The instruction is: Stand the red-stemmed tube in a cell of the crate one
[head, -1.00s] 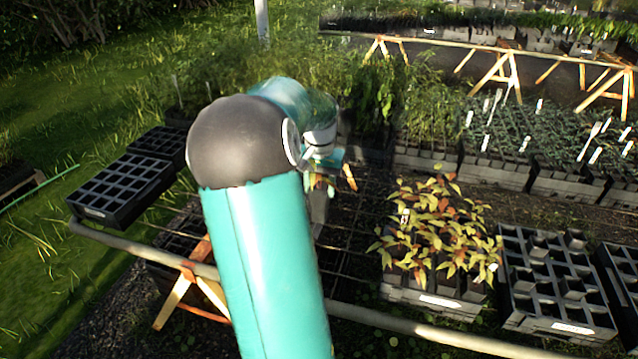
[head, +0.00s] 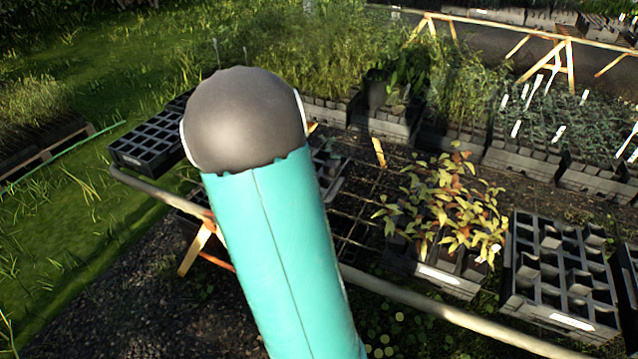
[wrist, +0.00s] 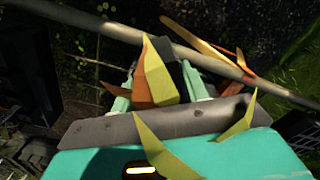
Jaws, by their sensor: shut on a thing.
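In the wrist view my gripper (wrist: 158,95) is shut on a dark tube (wrist: 176,58) with yellow-green and orange leaves. Its stem colour is hidden by the leaves. In the head view my gripper and the tube are hidden behind my arm. A black crate with empty cells (head: 150,145) is at the left end of the bench, partly behind my arm. Another black crate with open cells (head: 575,322) is at the right. A crate holding yellow-and-orange leafed plants (head: 437,278) stands between. The labels are too small to read, so I cannot tell which is crate one.
A pale bench rail (head: 440,308) runs along the front, with a wooden trestle leg (head: 195,250) under it. Open mesh (head: 350,225) lies bare mid-bench. Taller potted plants (head: 455,85) and rows of seedling crates stand behind. Grass lies at the left.

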